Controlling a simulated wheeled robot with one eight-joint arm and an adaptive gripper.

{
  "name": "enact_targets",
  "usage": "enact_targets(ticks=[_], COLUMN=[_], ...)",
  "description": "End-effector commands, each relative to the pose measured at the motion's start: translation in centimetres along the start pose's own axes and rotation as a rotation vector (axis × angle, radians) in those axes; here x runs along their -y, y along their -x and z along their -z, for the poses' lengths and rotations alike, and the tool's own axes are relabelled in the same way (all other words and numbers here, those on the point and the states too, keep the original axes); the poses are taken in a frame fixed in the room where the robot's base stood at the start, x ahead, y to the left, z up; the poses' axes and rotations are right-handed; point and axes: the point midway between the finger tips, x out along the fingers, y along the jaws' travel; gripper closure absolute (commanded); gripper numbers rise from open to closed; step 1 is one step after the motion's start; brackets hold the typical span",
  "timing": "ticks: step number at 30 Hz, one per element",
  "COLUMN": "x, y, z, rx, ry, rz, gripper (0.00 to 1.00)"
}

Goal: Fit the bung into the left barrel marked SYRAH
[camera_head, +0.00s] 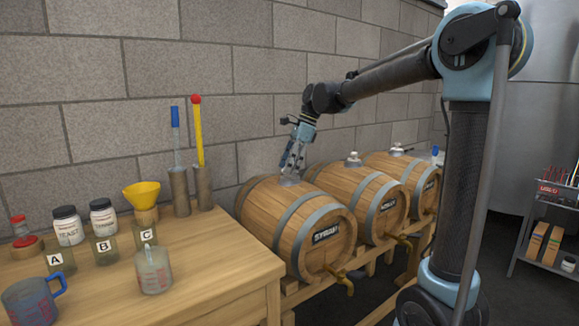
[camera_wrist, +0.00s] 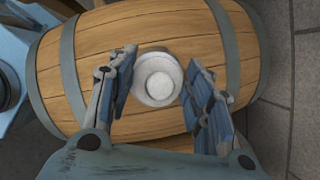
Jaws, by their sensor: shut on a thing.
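The left barrel (camera_head: 285,215) lies on its side on a wooden rack, with a dark SYRAH plate (camera_head: 326,233) on its front end. In the wrist view its curved top (camera_wrist: 110,35) fills the picture. My gripper (camera_head: 290,168) points down over the top of this barrel. In the wrist view my gripper (camera_wrist: 158,78) has one blue finger on each side of the pale round bung (camera_wrist: 158,86) and is shut on it. The bung shows from above against a whitish ring at the barrel's top. I cannot tell how deep it sits.
A middle barrel (camera_head: 360,200) and a right barrel (camera_head: 405,178) stand beside it, each with a pale fitting on top. The wooden table (camera_head: 215,275) at left holds jars, a yellow funnel (camera_head: 142,194) and measuring jugs. A block wall (camera_head: 190,70) is close behind.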

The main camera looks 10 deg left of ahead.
Motion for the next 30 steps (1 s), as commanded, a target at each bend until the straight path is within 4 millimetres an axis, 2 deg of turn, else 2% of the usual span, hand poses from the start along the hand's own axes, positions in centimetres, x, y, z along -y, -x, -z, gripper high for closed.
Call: enact_targets(ticks=[30], x=[0.0], y=[-1.0], z=[0.4], rx=[0.0], ry=[0.0], rz=[0.0], gripper=[0.77])
